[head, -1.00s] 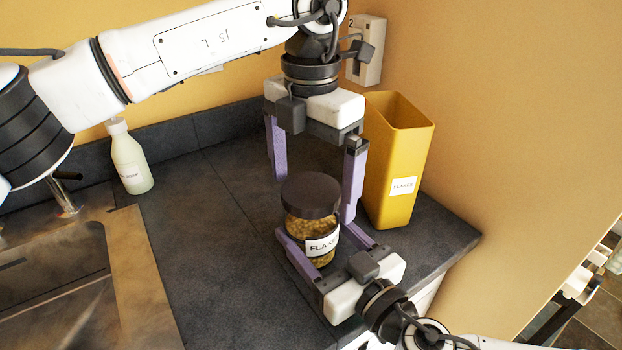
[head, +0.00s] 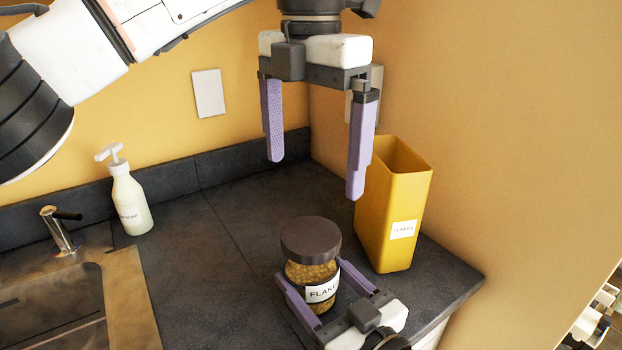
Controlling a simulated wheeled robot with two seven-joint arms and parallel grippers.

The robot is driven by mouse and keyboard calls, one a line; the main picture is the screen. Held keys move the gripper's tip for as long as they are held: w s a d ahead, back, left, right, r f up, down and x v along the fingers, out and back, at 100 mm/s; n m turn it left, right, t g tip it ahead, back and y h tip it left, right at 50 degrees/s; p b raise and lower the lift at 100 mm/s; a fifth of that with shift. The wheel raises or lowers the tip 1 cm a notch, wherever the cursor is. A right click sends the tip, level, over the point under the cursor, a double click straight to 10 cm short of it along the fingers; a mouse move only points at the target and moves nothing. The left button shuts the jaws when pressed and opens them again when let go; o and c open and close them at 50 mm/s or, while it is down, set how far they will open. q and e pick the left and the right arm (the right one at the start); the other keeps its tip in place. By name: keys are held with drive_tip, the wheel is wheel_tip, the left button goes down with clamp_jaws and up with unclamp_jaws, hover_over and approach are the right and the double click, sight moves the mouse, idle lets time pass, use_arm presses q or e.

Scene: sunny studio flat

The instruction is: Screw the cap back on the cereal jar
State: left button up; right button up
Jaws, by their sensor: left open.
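The cereal jar (head: 307,272) stands upright on the dark counter, with golden flakes inside and a white label reading FLAKES. The dark round cap (head: 311,239) sits on top of it and looks level; I cannot tell how tightly it is on. My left gripper (head: 315,180) is open and empty, pointing down above the cap, with its purple fingers wide apart and clear of it. My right gripper (head: 326,282) comes in low from the front right, with its fingers on both sides of the jar's body.
A tall yellow FLAKES container (head: 390,225) stands close behind and right of the jar. A soap bottle (head: 131,203) and a sink (head: 50,310) with a tap (head: 59,232) are at the left. The counter (head: 210,270) between sink and jar is clear.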

idle(0.3)
drive_tip(key=o, duration=2.2)
drive_tip(key=shift+c, duration=0.2)
drive_tip(key=b+v, duration=0.2)
drive_tip(key=v, duration=0.7)
drive_tip(key=shift+d+f+b, duration=0.1)
drive_tip(key=shift+f+b, duration=0.05)
drive_tip(key=shift+b, duration=0.15)
drive_tip(key=shift+s+d+r, duration=0.2)
drive_tip(key=shift+s+d, duration=0.1)
drive_tip(key=shift+s, duration=0.25)
drive_tip(key=shift+s, duration=0.1)
